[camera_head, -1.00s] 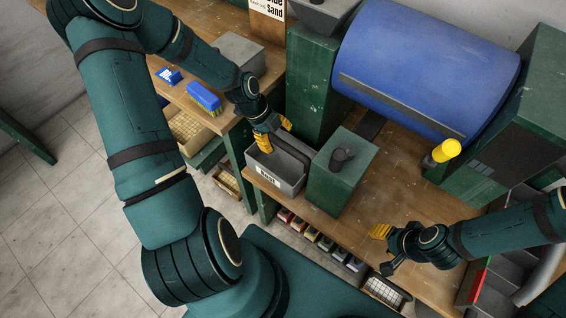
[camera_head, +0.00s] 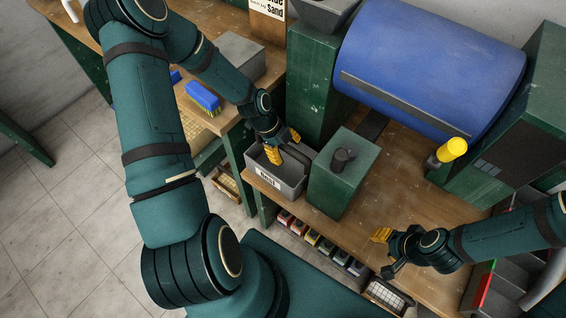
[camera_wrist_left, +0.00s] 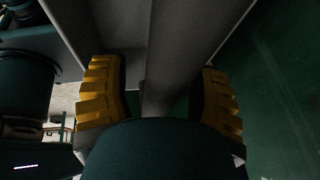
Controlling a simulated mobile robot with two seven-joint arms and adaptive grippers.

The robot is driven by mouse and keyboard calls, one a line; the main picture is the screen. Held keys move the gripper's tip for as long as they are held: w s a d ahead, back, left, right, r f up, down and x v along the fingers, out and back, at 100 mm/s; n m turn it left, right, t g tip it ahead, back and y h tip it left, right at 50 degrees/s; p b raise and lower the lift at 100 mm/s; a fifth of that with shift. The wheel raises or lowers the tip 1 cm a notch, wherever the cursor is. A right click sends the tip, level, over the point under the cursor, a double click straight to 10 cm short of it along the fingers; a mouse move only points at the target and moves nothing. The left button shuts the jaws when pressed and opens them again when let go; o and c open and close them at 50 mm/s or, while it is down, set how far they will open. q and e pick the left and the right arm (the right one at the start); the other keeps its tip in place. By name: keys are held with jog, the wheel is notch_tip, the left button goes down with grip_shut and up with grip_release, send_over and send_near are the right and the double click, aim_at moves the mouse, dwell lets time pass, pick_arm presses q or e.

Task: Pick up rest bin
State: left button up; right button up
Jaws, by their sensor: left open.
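The rest bin (camera_head: 290,184) is a grey open-topped box with a white label on its front. It stands on the wooden bench, left of a green block. My left gripper (camera_head: 283,146) is open over the bin, its yellow fingers pointing down at the bin's opening. In the left wrist view, the yellow fingers (camera_wrist_left: 160,98) stand apart on both sides of a grey bin wall (camera_wrist_left: 165,55). I cannot tell whether they touch it. My right gripper (camera_head: 384,240) is apart, over the bench at the lower right, its jaws unclear.
The green block (camera_head: 335,185) with a dark knob stands close on the bin's right. A green post (camera_head: 312,85) rises behind. A big blue drum (camera_head: 430,65) fills the back right. A blue brush (camera_head: 203,96) and a grey box (camera_head: 240,58) sit on the left bench.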

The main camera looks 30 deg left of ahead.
pick_arm(q)
jog(key=shift+f, duration=0.25)
dwell(0.3)
grip_shut()
